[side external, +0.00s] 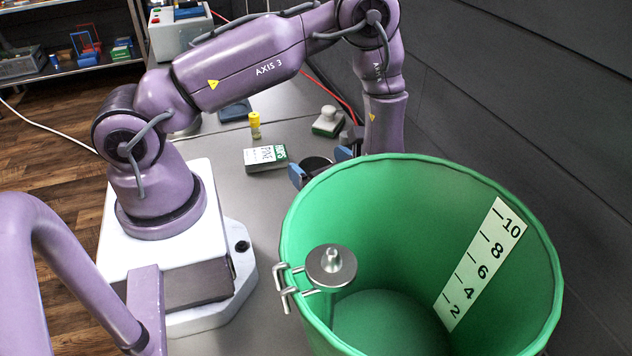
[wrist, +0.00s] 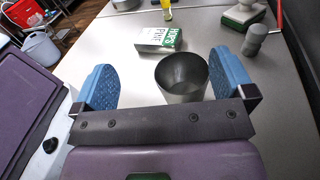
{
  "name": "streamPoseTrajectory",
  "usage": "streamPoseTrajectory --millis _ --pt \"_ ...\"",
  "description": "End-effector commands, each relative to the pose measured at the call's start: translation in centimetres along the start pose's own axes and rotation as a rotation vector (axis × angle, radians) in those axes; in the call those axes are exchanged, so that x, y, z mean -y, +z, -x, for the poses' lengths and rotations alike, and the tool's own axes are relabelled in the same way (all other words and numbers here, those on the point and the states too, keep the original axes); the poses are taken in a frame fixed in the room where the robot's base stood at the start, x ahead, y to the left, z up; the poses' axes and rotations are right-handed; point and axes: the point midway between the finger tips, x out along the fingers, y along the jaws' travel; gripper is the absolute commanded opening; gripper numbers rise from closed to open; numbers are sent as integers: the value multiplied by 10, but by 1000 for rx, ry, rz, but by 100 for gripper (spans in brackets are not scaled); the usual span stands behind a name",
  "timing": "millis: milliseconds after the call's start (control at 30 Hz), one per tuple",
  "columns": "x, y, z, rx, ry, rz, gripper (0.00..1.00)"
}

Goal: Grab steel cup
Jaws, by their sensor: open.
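My gripper is open and not closed on the cup. In the side view the cup's dark mouth (side external: 316,162) shows between the pads of my gripper (side external: 320,166), just behind the green bucket's rim. The bucket hides the cup's lower part there. I cannot tell the pads' exact height against the cup.
A big green bucket (side external: 345,205) with a number scale stands in front of the cup. A green-and-white box (side external: 265,158), a yellow-capped vial (side external: 255,126) and a white-and-green block (side external: 327,122) are on the bench behind. A dark wall (side external: 500,110) bounds the right side.

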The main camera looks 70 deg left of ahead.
Motion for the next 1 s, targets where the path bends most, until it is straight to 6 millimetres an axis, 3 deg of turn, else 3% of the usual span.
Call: streamPoseTrajectory --millis 67,167,467,700,833,1000 --pt "14 10 3 41 -52 23 100" --pt "18 13 3 76 -74 23 100" --pt "18 -14 1 79 -70 22 100" --pt "18 -55 -3 78 -67 20 100" --pt "20 -51 -23 79 -64 25 100" --pt "21 -50 -32 77 -68 26 100"
